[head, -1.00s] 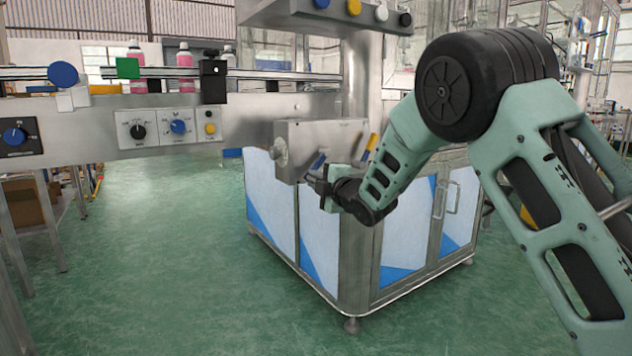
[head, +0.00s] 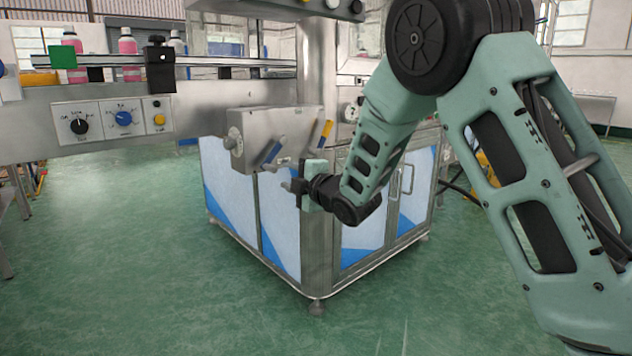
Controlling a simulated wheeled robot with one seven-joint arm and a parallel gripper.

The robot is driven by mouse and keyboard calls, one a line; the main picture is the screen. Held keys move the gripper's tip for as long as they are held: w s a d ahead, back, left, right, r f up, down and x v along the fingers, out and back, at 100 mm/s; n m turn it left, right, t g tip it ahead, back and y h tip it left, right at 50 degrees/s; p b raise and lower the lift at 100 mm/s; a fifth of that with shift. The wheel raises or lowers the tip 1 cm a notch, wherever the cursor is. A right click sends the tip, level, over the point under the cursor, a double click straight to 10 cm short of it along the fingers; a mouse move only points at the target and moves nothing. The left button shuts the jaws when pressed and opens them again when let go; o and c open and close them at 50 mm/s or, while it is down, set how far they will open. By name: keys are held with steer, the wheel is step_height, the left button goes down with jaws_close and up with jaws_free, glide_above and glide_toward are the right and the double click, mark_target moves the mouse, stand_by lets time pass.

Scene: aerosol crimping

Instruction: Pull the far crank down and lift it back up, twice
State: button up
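A crank with a blue handle (head: 273,151) and a crank with a yellow handle (head: 325,133) stick up at a slant from a grey metal box (head: 252,125) on the machine. The yellow one is further right. I cannot tell for certain which is the far crank. My gripper (head: 288,180) is just below the blue handle, in front of the cabinet, and points left. Its fingers look small and apart, with nothing seen between them. It appears clear of both handles. My wrist hides part of the cabinet front behind it.
The machine cabinet (head: 280,215) has white and blue panels and stands on the green floor. A conveyor (head: 215,72) with pink bottles (head: 128,50) and a knob panel (head: 110,120) runs at the left. A gauge (head: 350,112) sits right of the yellow handle. The floor in front is clear.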

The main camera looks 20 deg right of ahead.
steer(key=p+v, duration=0.1)
steer(key=v, duration=0.9)
steer(key=shift+p, duration=0.3)
steer(key=shift+s, duration=0.1)
